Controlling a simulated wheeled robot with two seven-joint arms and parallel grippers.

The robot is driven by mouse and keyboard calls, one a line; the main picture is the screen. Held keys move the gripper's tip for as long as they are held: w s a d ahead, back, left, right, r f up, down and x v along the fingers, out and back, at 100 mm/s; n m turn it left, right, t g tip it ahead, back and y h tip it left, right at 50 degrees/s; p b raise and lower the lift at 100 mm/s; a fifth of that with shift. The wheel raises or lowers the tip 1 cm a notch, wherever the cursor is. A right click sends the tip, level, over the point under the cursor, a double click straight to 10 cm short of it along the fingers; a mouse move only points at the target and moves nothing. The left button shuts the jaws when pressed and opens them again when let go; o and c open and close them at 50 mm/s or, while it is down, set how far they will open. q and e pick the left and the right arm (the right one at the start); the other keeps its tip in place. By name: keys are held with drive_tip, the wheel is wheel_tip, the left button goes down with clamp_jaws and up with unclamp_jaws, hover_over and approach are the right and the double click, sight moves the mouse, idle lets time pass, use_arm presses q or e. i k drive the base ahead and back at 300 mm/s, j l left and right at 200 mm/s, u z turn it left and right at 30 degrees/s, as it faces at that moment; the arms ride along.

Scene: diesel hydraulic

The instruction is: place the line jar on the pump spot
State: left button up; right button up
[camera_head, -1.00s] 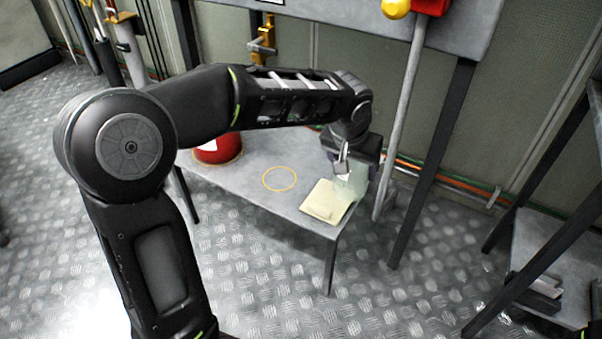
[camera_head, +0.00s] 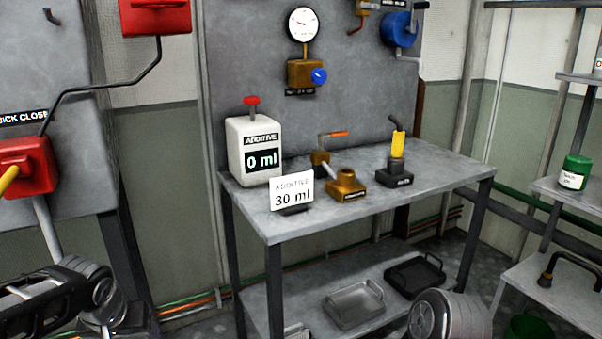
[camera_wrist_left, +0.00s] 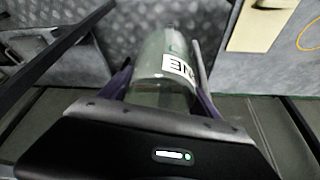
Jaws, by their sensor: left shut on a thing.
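The line jar (camera_wrist_left: 165,62) is a greenish see-through jar with a white label, upside down in the left wrist view, on which only "NE" can be read. My left gripper (camera_wrist_left: 161,52) is shut on it, one finger on each side. My left arm's end shows at the lower left of the head view, but the jar is not visible there. A thin yellow ring (camera_wrist_left: 308,36), partly cut off, is marked on the grey surface at the upper right of the wrist view. Whether it is the pump spot cannot be told. My right gripper is not in view.
A grey bench (camera_head: 330,222) holds a white additive tank (camera_head: 252,165), a "30 ml" card (camera_head: 291,194) and brass fittings (camera_head: 346,186). Trays (camera_head: 354,304) lie on its lower shelf. A green can (camera_head: 574,172) stands on a right shelf. A cream pad (camera_wrist_left: 258,25) lies near the ring.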

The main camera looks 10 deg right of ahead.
sight(411, 152)
drive_tip(key=z, duration=1.9)
drive_tip(key=i+j, duration=0.15)
drive_tip(key=i, duration=0.55)
drive_tip(key=i+j, duration=0.1)
drive_tip(key=i, duration=0.6)
drive_tip(key=z, duration=0.05)
